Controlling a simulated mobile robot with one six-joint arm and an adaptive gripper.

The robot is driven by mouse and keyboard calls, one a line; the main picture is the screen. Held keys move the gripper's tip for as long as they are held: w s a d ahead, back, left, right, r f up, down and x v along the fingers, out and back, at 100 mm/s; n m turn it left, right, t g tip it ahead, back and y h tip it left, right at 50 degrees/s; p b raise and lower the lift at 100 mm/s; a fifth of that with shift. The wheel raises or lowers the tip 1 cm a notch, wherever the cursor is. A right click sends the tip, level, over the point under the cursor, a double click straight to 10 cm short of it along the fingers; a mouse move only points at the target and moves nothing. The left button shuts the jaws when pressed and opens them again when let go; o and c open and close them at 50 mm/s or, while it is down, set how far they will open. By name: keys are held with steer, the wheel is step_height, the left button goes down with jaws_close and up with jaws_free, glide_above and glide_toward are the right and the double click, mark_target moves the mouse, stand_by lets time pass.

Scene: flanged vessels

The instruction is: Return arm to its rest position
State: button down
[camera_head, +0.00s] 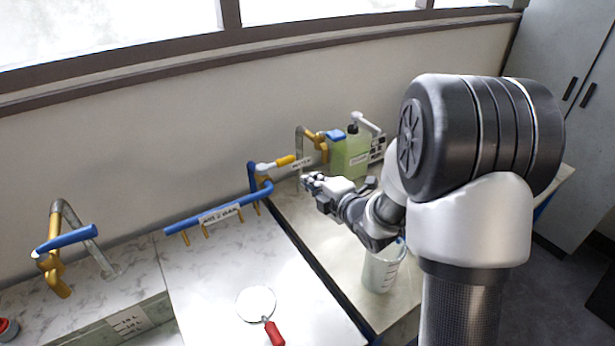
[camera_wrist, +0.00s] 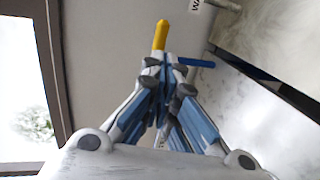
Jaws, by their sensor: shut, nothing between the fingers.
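My arm reaches out over the counter from the right in the head view. My gripper (camera_head: 312,183) is at its end, above the steel-coloured counter section and in front of the wall taps. In the wrist view my gripper (camera_wrist: 165,62) points toward the wall, its fingers together with nothing between them. A yellow part (camera_wrist: 161,34) shows just beyond the fingertips; I cannot tell the gap between them.
A blue rail (camera_head: 215,208) with yellow hooks stands at the back. A green canister (camera_head: 350,155) stands behind my gripper, and a clear beaker (camera_head: 381,270) below my arm. A red-handled round tool (camera_head: 257,305) lies on the marble counter (camera_head: 205,275). A blue-handled tap (camera_head: 66,240) is at left.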

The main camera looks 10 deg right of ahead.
steer(key=shift+s+r, duration=0.1)
steer(key=shift+s, duration=0.05)
steer(key=s+d+r+m+g+h, duration=0.25)
steer(key=s+r+m+h, duration=0.35)
steer(key=s+m, duration=0.45)
steer(key=s+a+m+g, duration=0.2)
steer(key=s+m, duration=0.1)
steer(key=s, duration=0.5)
steer(key=s+a+m+g+y, duration=0.1)
steer(key=s+m, duration=0.3)
steer(key=s, duration=0.5)
steer(key=s+a+r+m+g+y, duration=0.1)
steer(key=s+a+m+g, duration=0.2)
steer(key=s, duration=0.5)
steer(key=shift+s+g, duration=0.4)
steer(key=shift+g, duration=0.15)
